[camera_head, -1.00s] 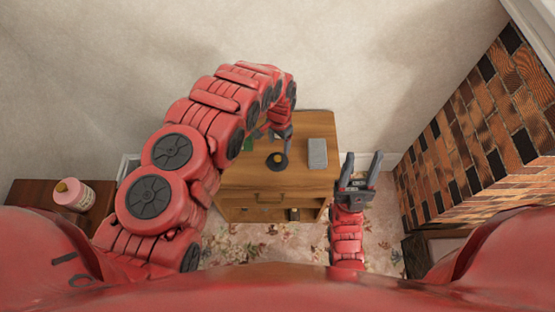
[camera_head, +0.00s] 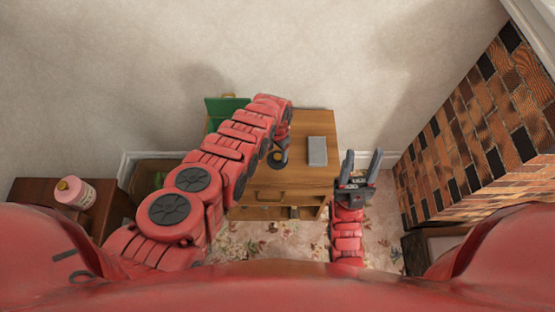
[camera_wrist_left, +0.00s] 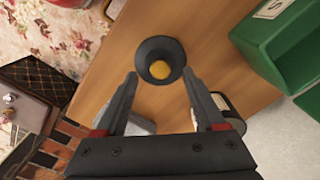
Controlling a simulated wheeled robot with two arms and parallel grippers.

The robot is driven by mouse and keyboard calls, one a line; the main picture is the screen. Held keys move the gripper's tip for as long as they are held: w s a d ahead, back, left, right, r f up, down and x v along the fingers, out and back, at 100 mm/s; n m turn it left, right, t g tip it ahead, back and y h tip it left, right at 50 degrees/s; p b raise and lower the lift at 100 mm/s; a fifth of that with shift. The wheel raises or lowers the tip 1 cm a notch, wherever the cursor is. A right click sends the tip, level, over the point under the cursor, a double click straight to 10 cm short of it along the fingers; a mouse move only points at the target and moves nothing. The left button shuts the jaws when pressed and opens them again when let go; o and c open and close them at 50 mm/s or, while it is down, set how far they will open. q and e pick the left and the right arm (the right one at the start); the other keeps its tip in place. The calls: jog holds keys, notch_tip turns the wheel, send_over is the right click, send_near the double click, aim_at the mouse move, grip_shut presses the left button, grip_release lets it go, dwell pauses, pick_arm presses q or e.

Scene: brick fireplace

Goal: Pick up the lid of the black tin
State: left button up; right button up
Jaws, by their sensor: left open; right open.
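The black tin (camera_head: 279,161) stands on the wooden cabinet top, partly hidden by my left arm in the head view. In the left wrist view the black tin (camera_wrist_left: 149,46) shows from above as a dark round shape. A yellow-gold round piece, apparently its lid (camera_wrist_left: 160,69), sits at its centre. My left gripper (camera_wrist_left: 160,74) is open, with its two fingertips on either side of the tin's near edge in that view; I cannot tell whether they touch it. My right gripper (camera_head: 363,155) is open and empty, to the right of the cabinet.
A pink jar with a gold cap (camera_head: 76,192) stands on the left side table. A brick fireplace (camera_head: 480,130) is at right.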

aim_at(278, 159)
pick_arm(q)
notch_tip(278, 159, down, 3)
jog(key=shift+r+b, duration=0.1)
jog(key=shift+b, duration=0.95)
jog(key=shift+r, duration=0.1)
grip_shut()
